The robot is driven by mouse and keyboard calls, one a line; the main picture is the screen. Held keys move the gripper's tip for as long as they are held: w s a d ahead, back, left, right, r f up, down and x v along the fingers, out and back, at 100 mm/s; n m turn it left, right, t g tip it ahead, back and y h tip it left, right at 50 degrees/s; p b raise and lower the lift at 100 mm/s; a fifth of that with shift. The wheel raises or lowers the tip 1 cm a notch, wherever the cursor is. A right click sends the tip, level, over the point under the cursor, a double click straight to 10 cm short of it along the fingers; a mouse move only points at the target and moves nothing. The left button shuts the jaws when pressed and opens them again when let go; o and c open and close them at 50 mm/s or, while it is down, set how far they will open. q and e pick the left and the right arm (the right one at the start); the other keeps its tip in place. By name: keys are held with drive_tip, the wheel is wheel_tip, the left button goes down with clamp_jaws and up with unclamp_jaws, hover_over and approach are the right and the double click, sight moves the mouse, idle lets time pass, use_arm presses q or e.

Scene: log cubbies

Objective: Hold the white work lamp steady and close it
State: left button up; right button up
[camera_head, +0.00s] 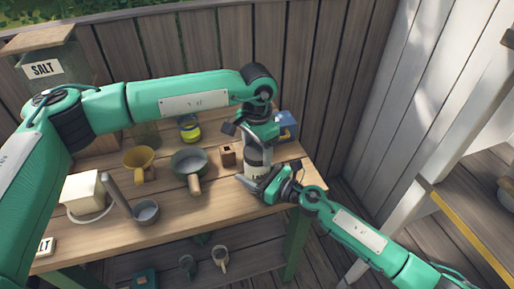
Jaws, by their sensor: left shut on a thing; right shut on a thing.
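The white work lamp (257,170) stands upright near the right end of the wooden table (225,213). It has a pale body and a dark band, and much of it is hidden by my grippers. My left gripper (254,138) comes down from above and is shut on the upper part of the lamp. My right gripper (262,182) comes in from the right and is shut on the lower part. Their exact finger contact is hard to see.
The table's front right is clear.

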use_arm(q)
drive_tip(key=m, duration=0.2)
drive_tip(key=shift+m, duration=0.3)
drive_tip(key=o, duration=1.1)
drive_tip(key=shift+r, duration=0.1)
drive_tip(key=shift+r, duration=2.2)
drive_tip(key=shift+c, duration=0.5)
